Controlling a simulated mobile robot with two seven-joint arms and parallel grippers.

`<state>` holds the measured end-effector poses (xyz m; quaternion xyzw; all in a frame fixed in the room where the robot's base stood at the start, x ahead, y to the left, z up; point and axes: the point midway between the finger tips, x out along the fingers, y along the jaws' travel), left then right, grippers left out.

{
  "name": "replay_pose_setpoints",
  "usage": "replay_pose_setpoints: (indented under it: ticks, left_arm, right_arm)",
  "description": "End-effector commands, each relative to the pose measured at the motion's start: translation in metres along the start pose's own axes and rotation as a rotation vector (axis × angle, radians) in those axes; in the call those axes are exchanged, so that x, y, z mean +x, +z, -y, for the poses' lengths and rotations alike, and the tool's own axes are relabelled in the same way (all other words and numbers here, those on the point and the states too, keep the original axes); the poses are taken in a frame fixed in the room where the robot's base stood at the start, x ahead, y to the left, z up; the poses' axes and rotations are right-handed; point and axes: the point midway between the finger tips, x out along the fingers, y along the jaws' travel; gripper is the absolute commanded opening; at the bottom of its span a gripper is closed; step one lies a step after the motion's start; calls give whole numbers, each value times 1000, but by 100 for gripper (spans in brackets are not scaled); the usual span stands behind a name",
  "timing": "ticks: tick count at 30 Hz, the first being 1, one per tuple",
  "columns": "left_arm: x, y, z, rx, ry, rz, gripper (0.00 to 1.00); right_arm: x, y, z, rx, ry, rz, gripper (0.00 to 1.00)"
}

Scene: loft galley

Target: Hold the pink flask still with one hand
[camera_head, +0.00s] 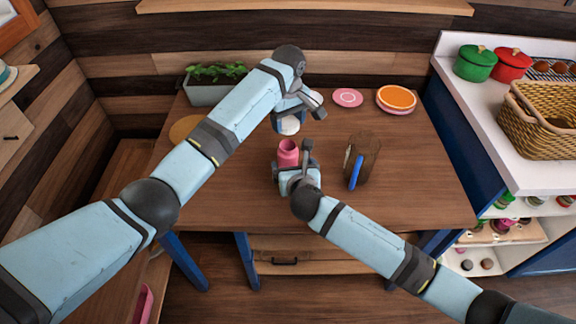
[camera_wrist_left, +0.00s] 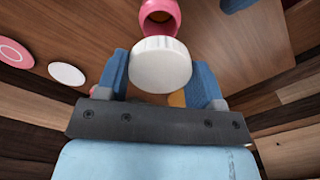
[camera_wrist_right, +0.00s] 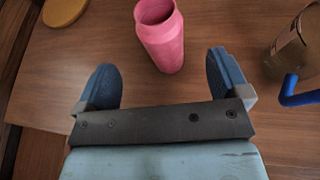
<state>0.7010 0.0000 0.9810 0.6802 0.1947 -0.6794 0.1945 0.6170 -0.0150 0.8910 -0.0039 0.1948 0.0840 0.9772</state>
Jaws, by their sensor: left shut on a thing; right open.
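The pink flask (camera_head: 288,153) stands upright and open-topped on the wooden table. It shows between and just beyond my right fingertips in the right wrist view (camera_wrist_right: 163,40), and its open mouth shows in the left wrist view (camera_wrist_left: 160,17). My right gripper (camera_head: 295,172) is open, on the near side of the flask, with a finger to either side and gaps between. My left gripper (camera_head: 291,118) is shut on a round white lid (camera_wrist_left: 160,64), behind the flask in the head view. The lid is off the flask.
A clear jug (camera_head: 367,150) with a blue handle stands right of the flask, close to my right gripper. A planter (camera_head: 212,94), pink plate (camera_head: 347,97), orange plate (camera_head: 397,97) and round tan mat (camera_head: 185,128) lie farther out. The table's right front is clear.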

Motion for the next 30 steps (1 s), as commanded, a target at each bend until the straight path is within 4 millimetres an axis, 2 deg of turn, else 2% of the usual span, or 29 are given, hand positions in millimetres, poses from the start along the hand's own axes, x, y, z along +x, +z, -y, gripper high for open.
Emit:
replay_pose_setpoints:
  ticks: [6,13,18,27,28,30]
  left_arm:
    - [0,0,0,0,0,0,40]
    - [0,0,0,0,0,0,40]
    - [0,0,0,0,0,0,40]
    - [0,0,0,0,0,0,40]
    - [0,0,0,0,0,0,40]
    - [0,0,0,0,0,0,40]
  right_arm:
    - [44,0,0,1,-2,-1,94]
    - [77,0,0,0,-1,-1,94]
    - [86,0,0,1,0,-1,94]
    - [88,0,0,0,0,-1,94]
    - [88,0,0,0,0,-1,89]
    - [88,0,0,0,0,-1,73]
